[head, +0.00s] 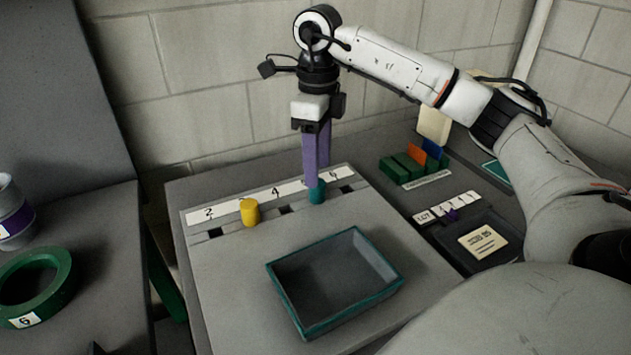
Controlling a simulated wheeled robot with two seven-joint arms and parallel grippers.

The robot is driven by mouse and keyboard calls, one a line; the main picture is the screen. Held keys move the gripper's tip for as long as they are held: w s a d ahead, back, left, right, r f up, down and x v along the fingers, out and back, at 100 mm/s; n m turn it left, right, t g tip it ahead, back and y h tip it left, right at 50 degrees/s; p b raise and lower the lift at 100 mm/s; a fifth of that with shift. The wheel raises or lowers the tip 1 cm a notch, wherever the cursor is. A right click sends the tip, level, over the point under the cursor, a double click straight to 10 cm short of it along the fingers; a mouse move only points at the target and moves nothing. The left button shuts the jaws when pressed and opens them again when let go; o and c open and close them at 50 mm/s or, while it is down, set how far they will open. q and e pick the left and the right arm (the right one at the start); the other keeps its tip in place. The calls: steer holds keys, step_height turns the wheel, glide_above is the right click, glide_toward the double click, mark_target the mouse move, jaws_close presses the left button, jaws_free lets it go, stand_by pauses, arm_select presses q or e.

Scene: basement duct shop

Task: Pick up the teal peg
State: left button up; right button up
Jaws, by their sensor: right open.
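The teal peg (317,193) stands upright in the slotted strip at the back of the grey table, below the white number label. My right gripper (316,180) points straight down at it. Its purple fingers come down to the peg's top and overlap it in the picture. The jaws are open; the gap between the fingers is hard to see from this angle, and I cannot tell whether they touch the peg. My left gripper is not in view.
A yellow peg (249,212) stands left of the teal one. A teal-rimmed open tray (285,308) lies in front. Right are a green rack (392,168) with cards and a dark tray (462,262). Left, a green tape roll (62,290) lies on another surface.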

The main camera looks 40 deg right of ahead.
mark_target(317, 195)
step_height(317, 195, down, 5)
steer(key=shift+s+a+f, duration=0.1)
steer(key=shift+f, duration=0.05)
steer(key=c, duration=1.1)
steer(key=shift+c, duration=0.2)
